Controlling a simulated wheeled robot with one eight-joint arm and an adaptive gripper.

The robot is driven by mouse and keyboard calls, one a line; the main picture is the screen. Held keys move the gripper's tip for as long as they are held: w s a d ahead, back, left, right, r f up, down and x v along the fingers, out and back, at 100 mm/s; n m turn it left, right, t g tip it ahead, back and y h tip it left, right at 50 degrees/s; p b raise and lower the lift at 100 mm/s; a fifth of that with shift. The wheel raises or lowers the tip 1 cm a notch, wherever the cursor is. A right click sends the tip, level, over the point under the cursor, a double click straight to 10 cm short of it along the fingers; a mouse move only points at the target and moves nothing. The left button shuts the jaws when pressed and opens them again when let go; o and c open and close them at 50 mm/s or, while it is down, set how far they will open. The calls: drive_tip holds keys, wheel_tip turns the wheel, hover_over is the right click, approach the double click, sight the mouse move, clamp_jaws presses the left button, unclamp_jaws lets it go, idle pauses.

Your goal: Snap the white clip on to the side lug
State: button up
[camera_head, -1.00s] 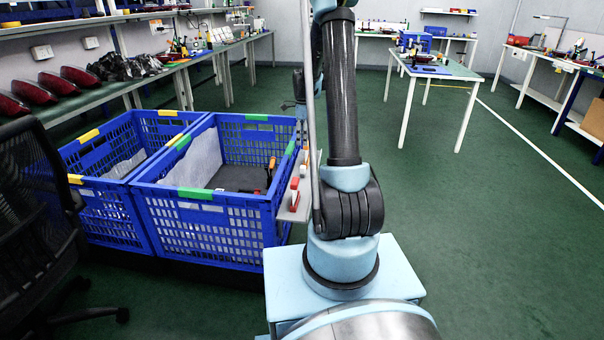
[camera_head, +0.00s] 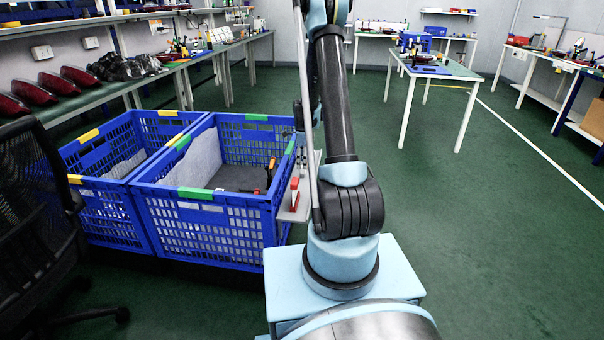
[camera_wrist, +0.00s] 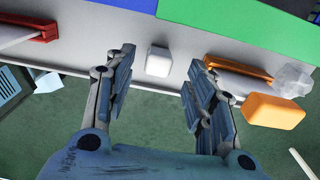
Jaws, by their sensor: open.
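A small white block (camera_wrist: 158,61), which may be the white clip, rests on a narrow grey tray (camera_wrist: 75,50) in the wrist view. My gripper (camera_wrist: 160,63) is open and empty, with one finger on either side of the white block and gaps to both. I cannot tell how high the fingertips are above the tray. In the head view my gripper cannot be made out clearly behind the arm. Several red tail lamps (camera_head: 68,82) lie on the left bench. I cannot make out a side lug on any of them.
A red-ended piece (camera_wrist: 35,33) lies left on the tray; orange pieces (camera_wrist: 272,111) and a clear crumpled item (camera_wrist: 292,80) lie right. The tray runs beside a blue crate (camera_head: 215,222). A black chair (camera_head: 35,200) stands left.

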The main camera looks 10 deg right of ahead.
sight(303, 171)
drive_tip(key=shift+f, duration=2.55)
drive_tip(key=c, duration=1)
